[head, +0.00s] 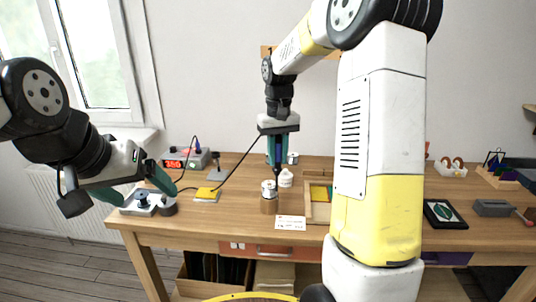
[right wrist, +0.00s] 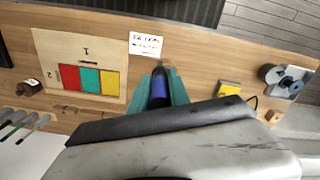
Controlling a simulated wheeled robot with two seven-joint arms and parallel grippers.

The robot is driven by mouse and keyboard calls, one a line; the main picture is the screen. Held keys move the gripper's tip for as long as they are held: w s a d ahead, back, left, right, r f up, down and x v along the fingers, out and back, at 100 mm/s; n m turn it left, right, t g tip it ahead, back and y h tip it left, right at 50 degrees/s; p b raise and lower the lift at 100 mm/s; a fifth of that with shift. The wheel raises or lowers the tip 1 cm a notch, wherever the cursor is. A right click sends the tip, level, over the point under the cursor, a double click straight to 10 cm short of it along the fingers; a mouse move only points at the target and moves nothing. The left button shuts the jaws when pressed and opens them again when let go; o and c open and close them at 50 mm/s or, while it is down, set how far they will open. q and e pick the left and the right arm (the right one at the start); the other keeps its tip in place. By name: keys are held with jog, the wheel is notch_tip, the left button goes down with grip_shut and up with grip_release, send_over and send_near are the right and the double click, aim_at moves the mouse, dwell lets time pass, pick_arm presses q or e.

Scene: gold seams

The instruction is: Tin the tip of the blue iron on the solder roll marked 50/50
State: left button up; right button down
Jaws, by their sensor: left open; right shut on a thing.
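My right gripper (head: 279,140) points down and is shut on the blue iron (right wrist: 160,86), which hangs upright between its teal fingers. The iron's dark lower end (head: 276,172) is just above or at a silver-topped brown roll (head: 268,203) on the table; I cannot tell whether they touch. A small white roll or jar (head: 286,179) stands just behind. The markings on them are too small to read, so I cannot tell which is 50/50. In the right wrist view the iron's tip area is partly hidden. My left gripper (head: 147,195) is open and empty at the left table edge.
A soldering station (head: 176,162) with a red display stands at the back left, its cable running to the iron. A yellow sponge (head: 207,193) lies nearby. A white card (head: 291,223) lies at the front. A wooden tray (right wrist: 55,48) holds coloured blocks. A dark frame (head: 445,214) lies right.

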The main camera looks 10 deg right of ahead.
aim_at(278, 136)
dwell(0.4)
jog(key=shift+r, duration=3)
